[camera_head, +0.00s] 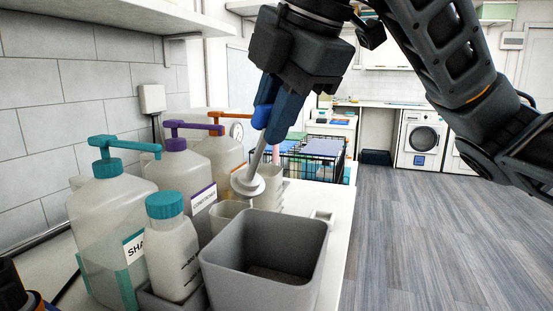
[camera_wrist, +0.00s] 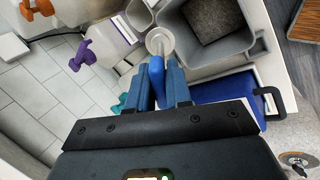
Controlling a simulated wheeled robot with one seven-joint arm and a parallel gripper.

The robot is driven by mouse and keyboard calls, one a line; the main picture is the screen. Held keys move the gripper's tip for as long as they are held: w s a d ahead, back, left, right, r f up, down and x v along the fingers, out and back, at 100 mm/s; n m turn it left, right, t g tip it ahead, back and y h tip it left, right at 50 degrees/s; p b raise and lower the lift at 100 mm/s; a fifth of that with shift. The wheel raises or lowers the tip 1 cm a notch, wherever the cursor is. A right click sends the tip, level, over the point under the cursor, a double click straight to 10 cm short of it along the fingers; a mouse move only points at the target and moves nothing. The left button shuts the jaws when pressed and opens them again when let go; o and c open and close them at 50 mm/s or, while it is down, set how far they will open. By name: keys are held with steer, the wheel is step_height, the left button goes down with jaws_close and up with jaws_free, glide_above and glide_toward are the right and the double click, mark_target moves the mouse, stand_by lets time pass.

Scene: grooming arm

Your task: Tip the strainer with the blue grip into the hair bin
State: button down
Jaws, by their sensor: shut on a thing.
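My gripper (camera_head: 276,128) is shut on the blue grip (camera_head: 262,113) of the strainer and points down. The strainer's pale, round head (camera_head: 248,183) hangs at the end of a thin shaft, tilted to the lower left. In the wrist view the blue grip (camera_wrist: 157,78) lies between the fingers (camera_wrist: 158,95), with the pale head (camera_wrist: 160,42) beyond it. The hair bin (camera_head: 222,268) is a grey, square, open box with dark matter at its bottom. In the wrist view the bin (camera_wrist: 188,62) is right of the strainer head, which appears outside its opening. The strainer's contents are unclear.
A teal-pump bottle (camera_head: 100,215), a purple-pump bottle (camera_head: 180,160) and a teal-capped bottle (camera_head: 172,255) crowd the left. An orange-pump bottle (camera_head: 222,155) stands behind. A small cup (camera_head: 226,214) is below the strainer head. The floor (camera_head: 440,230) at the right is clear.

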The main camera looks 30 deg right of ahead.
mark_target(254, 160)
steer(key=w+r+g+p, duration=0.1)
steer(key=p, duration=0.2)
steer(key=w+g+p, duration=0.1)
steer(key=p, duration=0.2)
steer(key=w+g+p, duration=0.1)
steer(key=g+p, duration=0.1)
steer(key=p, duration=0.2)
steer(key=shift+w+a+r, duration=0.1)
steer(key=shift+w+a, duration=0.1)
steer(key=shift+w, duration=0.1)
steer(key=shift+w+p, duration=0.2)
steer(key=shift+p, duration=0.45)
steer(key=shift+f+g, duration=0.3)
steer(key=shift+w+r, duration=0.1)
